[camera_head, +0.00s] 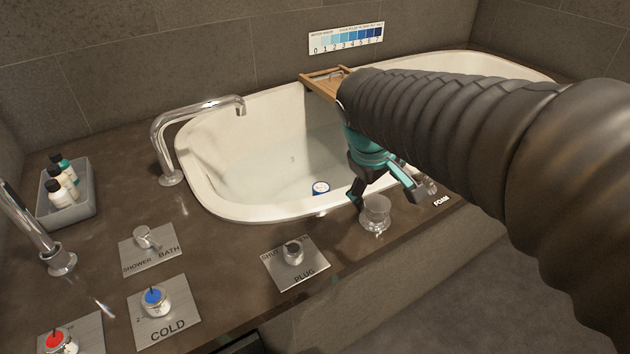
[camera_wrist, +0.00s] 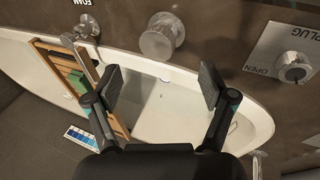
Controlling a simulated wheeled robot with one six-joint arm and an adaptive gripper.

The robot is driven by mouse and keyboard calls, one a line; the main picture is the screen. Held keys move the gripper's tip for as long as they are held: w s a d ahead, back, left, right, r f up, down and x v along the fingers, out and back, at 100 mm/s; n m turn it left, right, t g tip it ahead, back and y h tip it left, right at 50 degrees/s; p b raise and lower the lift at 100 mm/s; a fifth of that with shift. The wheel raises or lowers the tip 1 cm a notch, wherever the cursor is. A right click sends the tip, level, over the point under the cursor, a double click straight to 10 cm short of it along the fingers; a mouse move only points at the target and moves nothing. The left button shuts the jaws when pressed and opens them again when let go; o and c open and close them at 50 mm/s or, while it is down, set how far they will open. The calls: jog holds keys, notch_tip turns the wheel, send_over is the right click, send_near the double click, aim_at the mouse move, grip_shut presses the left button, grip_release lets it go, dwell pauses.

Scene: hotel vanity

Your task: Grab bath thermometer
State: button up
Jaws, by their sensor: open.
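A small round blue-and-white object (camera_head: 320,188), which looks like the bath thermometer, is in the water of the white bathtub (camera_head: 250,212), near its front side. I cannot make it out clearly in the wrist view; the right-hand finger may hide it. My gripper (camera_head: 384,193) is open and empty, to the right of the blue-and-white object and apart from it, near the tub's front rim. In the wrist view my gripper (camera_wrist: 161,85) has its two dark fingers wide apart above the tub.
A round clear-and-chrome knob (camera_head: 376,214) stands on the counter close below my gripper. The plug control (camera_head: 293,254) is to its left. A curved chrome spout (camera_head: 190,125) rises beside the tub's left end. A wooden tray (camera_wrist: 62,72) spans the tub.

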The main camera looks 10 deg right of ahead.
jog(key=w+f+n+g+h, duration=0.1)
jog(key=w+f+n+h, duration=0.25)
jog(key=w, duration=0.85)
jog(key=n+h+b, duration=0.2)
jog(key=n+h, duration=0.2)
jog(key=n, duration=0.4)
send_over(327, 187)
jog(key=s+a, duration=0.1)
jog(key=s, duration=0.5)
notch_tip(327, 187, down, 15)
jog(key=w+a+f+n, duration=0.1)
jog(key=f, duration=0.2)
jog(key=w+a+f+n+t+h, duration=0.1)
jog(key=w+a+f+n, duration=0.1)
jog(key=f, duration=0.2)
jog(key=w+a+f+n+h, duration=0.1)
jog(key=a+f+n, duration=0.1)
jog(key=f, duration=0.1)
jog(key=shift+w+f+t+b, duration=0.3)
jog(key=shift+f+t, duration=0.1)
jog(key=shift+h, duration=0.25)
jog(key=shift+w+x, duration=0.1)
jog(key=shift+x, duration=1.75)
jog(key=shift+w+x, duration=0.15)
jog(key=shift+x, duration=1.75)
jog(key=shift+a, duration=0.1)
jog(key=c, duration=1.3)
